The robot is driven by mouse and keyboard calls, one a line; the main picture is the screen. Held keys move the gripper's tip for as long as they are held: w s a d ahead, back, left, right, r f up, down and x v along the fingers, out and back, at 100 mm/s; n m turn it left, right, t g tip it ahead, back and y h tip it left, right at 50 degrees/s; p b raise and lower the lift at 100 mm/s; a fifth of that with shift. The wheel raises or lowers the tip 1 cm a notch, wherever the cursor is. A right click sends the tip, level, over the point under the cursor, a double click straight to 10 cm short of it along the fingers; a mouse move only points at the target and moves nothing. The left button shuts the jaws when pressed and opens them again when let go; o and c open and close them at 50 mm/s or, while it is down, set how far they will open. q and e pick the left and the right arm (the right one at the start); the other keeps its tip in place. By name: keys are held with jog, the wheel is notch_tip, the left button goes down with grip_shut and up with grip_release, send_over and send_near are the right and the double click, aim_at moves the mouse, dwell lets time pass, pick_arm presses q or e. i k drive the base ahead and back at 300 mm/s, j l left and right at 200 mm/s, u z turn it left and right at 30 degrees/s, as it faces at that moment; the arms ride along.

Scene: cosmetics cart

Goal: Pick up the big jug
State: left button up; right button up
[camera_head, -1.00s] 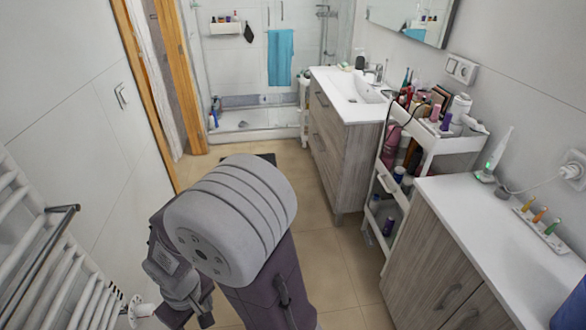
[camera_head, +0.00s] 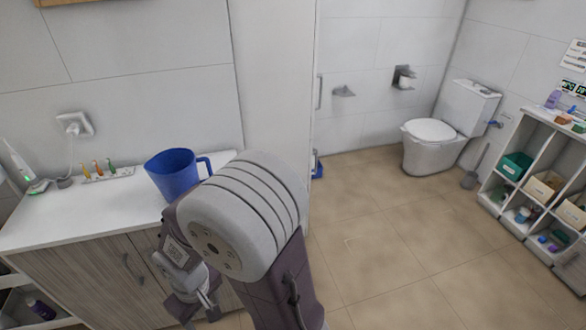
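A big blue jug (camera_head: 172,174) stands upright on the white countertop (camera_head: 75,215), near its right end. Its handle points to the right. The lower right of the jug is hidden behind my arm, which rises in the middle of the view. A gripper (camera_head: 200,308) hangs low in front of the cabinet, below the counter top and apart from the jug. It is small and partly cut by the lower picture edge, and I cannot tell which arm it belongs to or how far its fingers are apart.
An electric toothbrush (camera_head: 22,165) and a holder with several coloured brush heads (camera_head: 108,173) stand left of the jug. A toilet (camera_head: 440,130) is at the back right, beside a shelf unit (camera_head: 540,185). The tiled floor (camera_head: 420,240) between is clear.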

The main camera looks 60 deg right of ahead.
aim_at(173, 171)
jog(key=z, duration=1.15)
